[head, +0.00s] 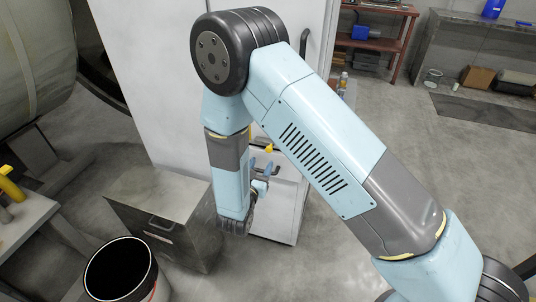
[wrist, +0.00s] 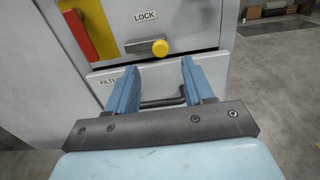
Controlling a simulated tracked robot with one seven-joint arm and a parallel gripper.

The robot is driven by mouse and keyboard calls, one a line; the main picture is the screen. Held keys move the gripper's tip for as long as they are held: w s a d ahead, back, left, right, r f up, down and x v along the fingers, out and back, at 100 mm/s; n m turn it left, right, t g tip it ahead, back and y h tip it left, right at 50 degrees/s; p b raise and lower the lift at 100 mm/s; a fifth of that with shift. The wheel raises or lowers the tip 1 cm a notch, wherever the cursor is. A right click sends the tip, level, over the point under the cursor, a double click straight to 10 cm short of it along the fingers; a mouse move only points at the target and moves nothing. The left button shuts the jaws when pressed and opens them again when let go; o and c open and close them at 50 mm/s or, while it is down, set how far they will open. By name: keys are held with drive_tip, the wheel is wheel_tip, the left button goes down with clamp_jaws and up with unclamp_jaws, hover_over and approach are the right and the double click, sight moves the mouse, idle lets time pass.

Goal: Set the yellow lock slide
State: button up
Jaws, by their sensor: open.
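The yellow lock slide (wrist: 160,48) is a round yellow knob in a horizontal slot on the pale cabinet front, below a LOCK label. In the wrist view the knob is at the right part of the slot. My gripper (wrist: 156,66) is open and empty, with its two blue fingers apart. The knob shows between and just beyond the fingertips, and I see no contact. In the head view a small yellow part (head: 268,149) shows near my gripper (head: 262,167), partly hidden by my arm.
A drawer marked FILTER with a dark handle (wrist: 160,101) is below. In the head view a metal box (head: 165,225) and a dark round bin (head: 120,270) stand on the floor to the left. Open floor lies right.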

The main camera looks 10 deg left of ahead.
sight(268, 150)
drive_tip(key=w, duration=0.6)
drive_tip(key=shift+w+d, duration=0.3)
clamp_jaws()
idle(0.4)
